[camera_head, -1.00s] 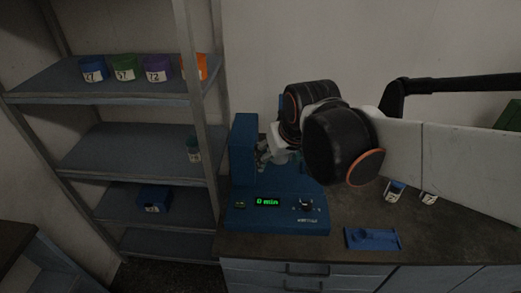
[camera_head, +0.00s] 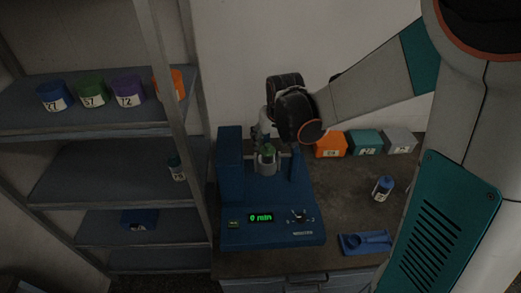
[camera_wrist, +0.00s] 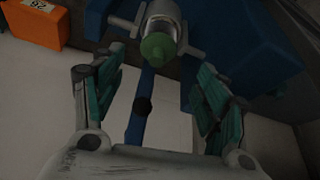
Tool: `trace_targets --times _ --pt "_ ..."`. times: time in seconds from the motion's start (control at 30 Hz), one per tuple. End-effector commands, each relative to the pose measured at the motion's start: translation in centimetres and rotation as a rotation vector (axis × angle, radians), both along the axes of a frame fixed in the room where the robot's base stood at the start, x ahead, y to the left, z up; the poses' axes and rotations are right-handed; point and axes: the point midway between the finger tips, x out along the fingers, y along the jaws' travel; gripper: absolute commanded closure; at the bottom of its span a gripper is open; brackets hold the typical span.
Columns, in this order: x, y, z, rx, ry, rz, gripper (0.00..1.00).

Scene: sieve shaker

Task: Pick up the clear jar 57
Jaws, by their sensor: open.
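A clear jar with a green lid (camera_head: 267,154) stands clamped in the blue sieve shaker (camera_head: 232,190). No number is readable on it. In the wrist view the same clear jar (camera_wrist: 162,25) shows its green lid towards me, between the shaker's metal clamp arms. My gripper (camera_wrist: 160,68) is open and empty, its two teal-padded fingers spread to either side, with the lid just beyond the gap between the tips. In the head view my gripper (camera_head: 265,130) is above and behind the jar, partly hidden by my wrist. A green container marked 57 (camera_head: 91,93) stands on the upper shelf.
Blue 27 (camera_head: 53,96), purple 72 (camera_head: 128,89) and orange (camera_head: 170,82) containers share that shelf. A blue-capped jar (camera_head: 383,188) and blue tray (camera_head: 364,244) are on the bench.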

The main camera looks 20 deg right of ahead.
Motion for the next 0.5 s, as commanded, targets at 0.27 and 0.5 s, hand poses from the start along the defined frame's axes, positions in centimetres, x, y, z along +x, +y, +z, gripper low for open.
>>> trace_targets --times 0.27,0.5 --pt "1.0 0.0 -2.3 0.000 0.000 0.000 0.33" --pt "2.7 -0.3 -4.7 0.000 0.000 0.000 0.33"
